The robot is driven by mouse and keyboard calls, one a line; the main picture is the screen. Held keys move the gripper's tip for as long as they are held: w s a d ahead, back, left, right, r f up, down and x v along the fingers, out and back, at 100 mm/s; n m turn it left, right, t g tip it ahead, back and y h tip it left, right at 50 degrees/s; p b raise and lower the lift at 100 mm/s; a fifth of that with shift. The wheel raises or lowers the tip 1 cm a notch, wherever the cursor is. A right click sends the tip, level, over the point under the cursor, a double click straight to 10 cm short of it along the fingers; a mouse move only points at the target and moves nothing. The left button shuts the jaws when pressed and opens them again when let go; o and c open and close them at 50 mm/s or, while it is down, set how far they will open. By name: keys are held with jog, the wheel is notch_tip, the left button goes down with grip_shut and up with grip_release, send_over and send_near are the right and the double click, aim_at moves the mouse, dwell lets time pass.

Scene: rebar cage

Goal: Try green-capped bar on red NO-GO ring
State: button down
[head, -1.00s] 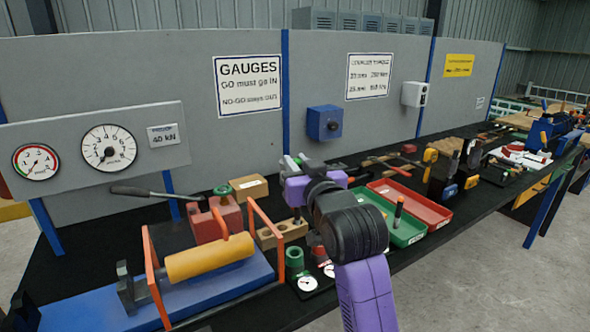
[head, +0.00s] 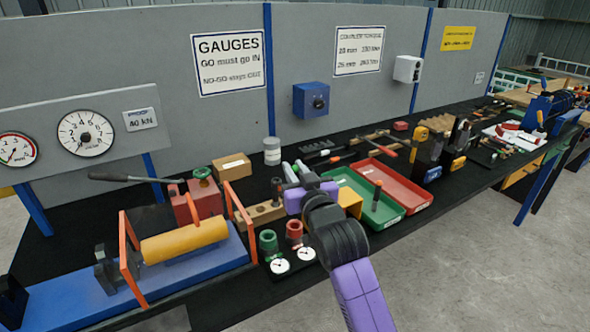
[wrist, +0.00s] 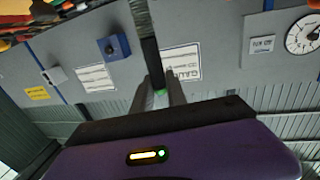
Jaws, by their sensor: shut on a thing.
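My gripper (head: 292,172) is above the bench, behind and above the gauge rings and left of the green tray. In the wrist view its fingers (wrist: 158,98) are shut on a dark bar (wrist: 150,50) with a green cap (wrist: 160,92) between the fingertips. The held bar is not clear in the head view. The red NO-GO ring (head: 294,230) stands on the bench, left of my arm, with a white dial in front of it. A green ring (head: 268,240) stands to its left with another dial. The held bar is apart from both rings.
A wooden block (head: 258,213) with an upright dark bar stands behind the rings. A green tray (head: 395,214) with an upright bar and a red tray (head: 412,195) lie to the right. An orange-framed press with a yellow cylinder (head: 185,240) stands left.

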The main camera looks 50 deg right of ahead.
jog(key=shift+r, duration=0.1)
jog(key=shift+f+b, duration=2.1)
jog(key=shift+f, duration=0.95)
jog(key=shift+f+b, duration=1.35)
jog(key=shift+f, duration=0.75)
jog(key=c, duration=1.3)
grip_release()
jog(key=shift+o, duration=0.2)
jog(key=shift+s, duration=0.1)
jog(key=v, duration=0.7)
jog(key=shift+s+a+b, duration=0.2)
jog(key=shift+s+b, duration=0.05)
jog(key=shift+b, duration=0.15)
